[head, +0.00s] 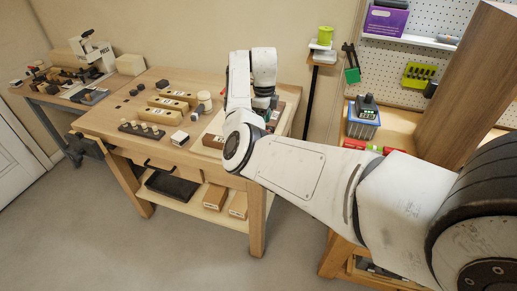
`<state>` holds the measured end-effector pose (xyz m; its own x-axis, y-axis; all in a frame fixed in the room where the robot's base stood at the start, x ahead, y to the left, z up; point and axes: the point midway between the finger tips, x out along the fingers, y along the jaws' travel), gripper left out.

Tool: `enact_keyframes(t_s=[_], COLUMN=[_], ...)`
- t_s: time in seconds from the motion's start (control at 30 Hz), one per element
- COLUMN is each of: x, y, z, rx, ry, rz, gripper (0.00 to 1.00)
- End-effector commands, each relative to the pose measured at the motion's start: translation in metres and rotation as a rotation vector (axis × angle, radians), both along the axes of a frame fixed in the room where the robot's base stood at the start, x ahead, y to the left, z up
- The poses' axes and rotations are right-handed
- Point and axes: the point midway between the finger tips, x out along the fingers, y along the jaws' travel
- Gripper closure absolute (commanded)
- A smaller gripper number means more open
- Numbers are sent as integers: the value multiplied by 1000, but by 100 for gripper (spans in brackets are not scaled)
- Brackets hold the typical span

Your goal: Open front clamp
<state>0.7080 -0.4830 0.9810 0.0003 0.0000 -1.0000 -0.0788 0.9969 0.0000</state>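The wooden workbench (108,122) stands in the middle of the head view. Several long tan blocks (160,115) lie on the top, left of my arm. My gripper (266,108) hangs over the right part of the bench top, beyond my elbow. It is small and partly hidden, so I cannot tell its finger state or whether it touches anything.
A dark tray with pegs (141,130), a white box (180,138) and a round tan container (205,98) stand on the bench. Cartons (215,196) lie on its lower shelf. My arm covers the bench's right side. Grey floor (185,250) is clear in front.

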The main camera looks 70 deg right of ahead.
Motion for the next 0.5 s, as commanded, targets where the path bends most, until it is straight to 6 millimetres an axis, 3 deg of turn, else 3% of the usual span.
enact_keyframes(t_s=[0.37,0.5], x=[1,1], y=[-3,-9], z=[-3,-3], rx=[-2,-2], ry=[-4,-4], rz=[-1,-1], gripper=[57,50])
